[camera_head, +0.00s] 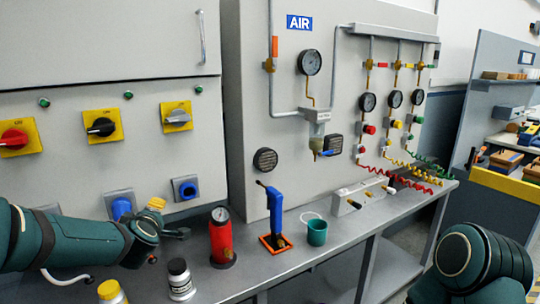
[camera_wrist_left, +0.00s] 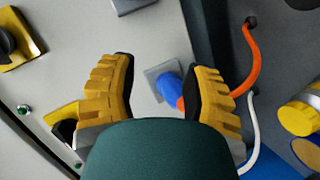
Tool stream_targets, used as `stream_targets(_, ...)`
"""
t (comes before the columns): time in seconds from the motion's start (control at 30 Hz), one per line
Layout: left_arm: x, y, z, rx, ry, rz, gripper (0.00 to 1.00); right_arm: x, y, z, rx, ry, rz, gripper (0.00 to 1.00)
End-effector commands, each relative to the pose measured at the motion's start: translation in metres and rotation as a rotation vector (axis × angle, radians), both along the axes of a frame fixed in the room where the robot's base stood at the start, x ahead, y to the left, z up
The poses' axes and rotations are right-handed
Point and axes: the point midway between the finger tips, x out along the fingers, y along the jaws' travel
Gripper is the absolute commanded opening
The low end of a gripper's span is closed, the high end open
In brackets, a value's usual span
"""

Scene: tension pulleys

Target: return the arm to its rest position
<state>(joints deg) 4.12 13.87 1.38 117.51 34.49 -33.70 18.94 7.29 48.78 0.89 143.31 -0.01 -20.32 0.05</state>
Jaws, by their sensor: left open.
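My left arm (camera_head: 75,241) comes in from the left in the head view, above the bench. In the left wrist view my left gripper (camera_wrist_left: 162,75) has its two yellow fingers spread apart with nothing held between them. A blue plug (camera_wrist_left: 168,86) with an orange end shows between and beyond the fingers, at a grey wall socket. In the head view the gripper (camera_head: 158,210) is small and partly hidden by its own wrist. Part of my right arm (camera_head: 475,262) shows at the lower right; its gripper is out of frame.
On the bench (camera_head: 325,258) stand a red cylinder with a gauge (camera_head: 222,240), a blue hand pump (camera_head: 275,213), a teal cup (camera_head: 317,232) and a black-capped bottle (camera_head: 180,280). A wall panel (camera_head: 150,85) with switches rises behind the arm.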

Motion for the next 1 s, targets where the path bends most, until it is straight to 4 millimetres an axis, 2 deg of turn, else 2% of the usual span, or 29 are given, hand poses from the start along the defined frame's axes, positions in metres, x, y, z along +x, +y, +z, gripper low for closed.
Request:
stream_targets(0.03,-0.003,-0.015,-0.037,0.032,0.078,-0.061,0.48,0.0,0.0,0.0,0.0,0.0,0.0,0.47)
stream_targets(0.17,-0.02,-0.052,-0.117,0.113,0.249,-0.225,0.48,0.0,0.0,0.0,0.0,0.0,0.0,0.47)
stream_targets(0.2,-0.029,-0.063,-0.141,0.135,0.301,-0.279,0.48,0.0,0.0,0.0,0.0,0.0,0.0,0.47)
stream_targets(0.27,-0.044,-0.08,-0.176,0.165,0.376,-0.363,0.48,0.0,0.0,0.0,0.0,0.0,0.0,0.47)
stream_targets(0.37,-0.077,-0.107,-0.23,0.207,0.5,-0.51,0.48,0.0,0.0,0.0,0.0,0.0,0.0,0.47)
stream_targets(0.5,-0.137,-0.143,-0.297,0.249,0.659,-0.734,0.48,0.0,0.0,0.0,0.0,0.0,0.0,0.47)
stream_targets(0.63,-0.199,-0.171,-0.342,0.267,0.781,-0.942,0.48,0.0,0.0,0.0,0.0,0.0,0.0,0.47)
stream_targets(0.7,-0.229,-0.183,-0.358,0.27,0.83,-1.039,0.48,0.0,0.0,0.0,0.0,0.0,0.0,0.47)
stream_targets(0.8,-0.261,-0.194,-0.372,0.269,0.876,-1.142,0.48,0.0,0.0,0.0,0.0,0.0,0.0,0.47)
stream_targets(0.9,-0.279,-0.199,-0.378,0.267,0.9,-1.201,0.48,0.0,0.0,0.0,0.0,0.0,0.0,0.47)
stream_targets(1.0,-0.286,-0.201,-0.38,0.267,0.907,-1.224,0.48,0.0,0.0,0.0,0.0,0.0,0.0,0.47)
